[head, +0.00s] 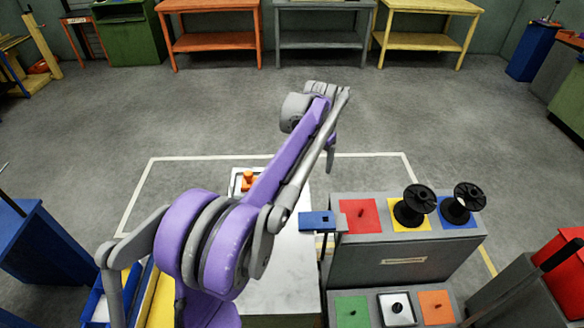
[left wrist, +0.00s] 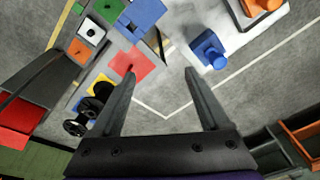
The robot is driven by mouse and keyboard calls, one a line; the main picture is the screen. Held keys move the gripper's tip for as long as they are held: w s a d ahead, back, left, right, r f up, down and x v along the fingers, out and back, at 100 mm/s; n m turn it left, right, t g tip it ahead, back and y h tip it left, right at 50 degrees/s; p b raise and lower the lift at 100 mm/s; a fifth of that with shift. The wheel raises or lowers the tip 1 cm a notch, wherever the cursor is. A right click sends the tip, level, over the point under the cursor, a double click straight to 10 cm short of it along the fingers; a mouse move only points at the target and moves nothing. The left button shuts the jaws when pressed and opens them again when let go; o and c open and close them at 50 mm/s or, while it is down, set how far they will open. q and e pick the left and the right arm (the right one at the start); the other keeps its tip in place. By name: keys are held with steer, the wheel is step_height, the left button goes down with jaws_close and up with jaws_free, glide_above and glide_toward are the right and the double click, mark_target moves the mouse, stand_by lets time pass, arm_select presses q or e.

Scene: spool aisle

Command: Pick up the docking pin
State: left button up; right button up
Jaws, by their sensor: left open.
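No part is labelled as the docking pin, and I cannot tell which piece it is. An orange piece with a raised knob (head: 248,180) sits on the white-topped stand (head: 288,270). A blue piece with a raised round top (left wrist: 208,50) stands on the same white top in the left wrist view; my arm hides it in the head view. My left gripper (left wrist: 160,72) is open, with nothing between its fingers. In the head view it hangs above the floor area beyond the stand (head: 331,155), partly hidden by its own arm. My right gripper is not in view.
A grey stepped rack (head: 385,255) carries coloured squares and black spools (head: 413,205). A red square (head: 360,213) bears a small peg. A blue block (head: 320,220) juts between rack and stand. Benches line the far wall; the middle floor is clear.

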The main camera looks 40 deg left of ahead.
arm_select(q)
steer(key=shift+g+h, duration=0.3)
steer(key=shift+g, duration=0.5)
steer(key=w+a+f, duration=0.1)
steer(key=w+a, duration=0.1)
steer(key=a, duration=0.2)
steer(key=w+a+f, duration=0.2)
steer(key=a, duration=0.2)
steer(key=w+a+f, duration=0.1)
steer(key=w+a, duration=0.1)
steer(key=a, duration=0.2)
steer(key=shift+w+a+f+p, duration=0.2)
steer(key=shift+a+f+p, duration=0.05)
steer(key=shift+a+p, duration=0.15)
steer(key=f, duration=0.2)
steer(key=a+f, duration=0.1)
steer(key=f, duration=0.2)
steer(key=shift+a+f, duration=0.1)
steer(key=shift+f, duration=3.25)
jaws_close()
